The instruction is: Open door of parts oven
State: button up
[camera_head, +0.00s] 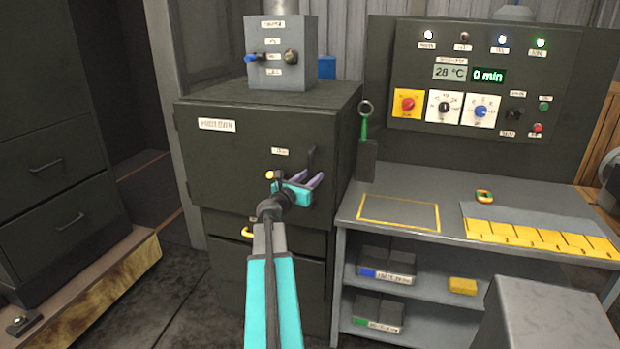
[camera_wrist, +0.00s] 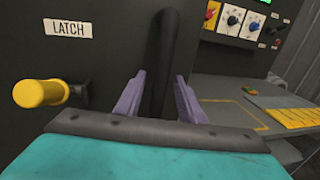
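The parts oven (camera_head: 235,165) is a dark cabinet left of the bench, and its door looks closed. A black upright handle (camera_head: 312,158) stands on the right side of the door, near a label reading LATCH (camera_wrist: 68,28). My gripper (camera_head: 311,182) is in front of the door with its purple fingers apart. In the wrist view the handle (camera_wrist: 165,55) shows between the two fingers (camera_wrist: 158,97), with gaps on both sides; I see no contact. A yellow knob (camera_wrist: 41,94) is left of the gripper, below the label.
A grey control box (camera_head: 280,55) sits on top of the oven. A workbench (camera_head: 460,205) with a control panel (camera_head: 485,80) stands close on the right. A drawer cabinet (camera_head: 45,160) is at the left. Open floor (camera_head: 170,285) lies between it and the oven.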

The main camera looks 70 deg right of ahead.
jog(key=shift+c, duration=0.2)
grip_shut()
jog(key=shift+s+a, duration=0.1)
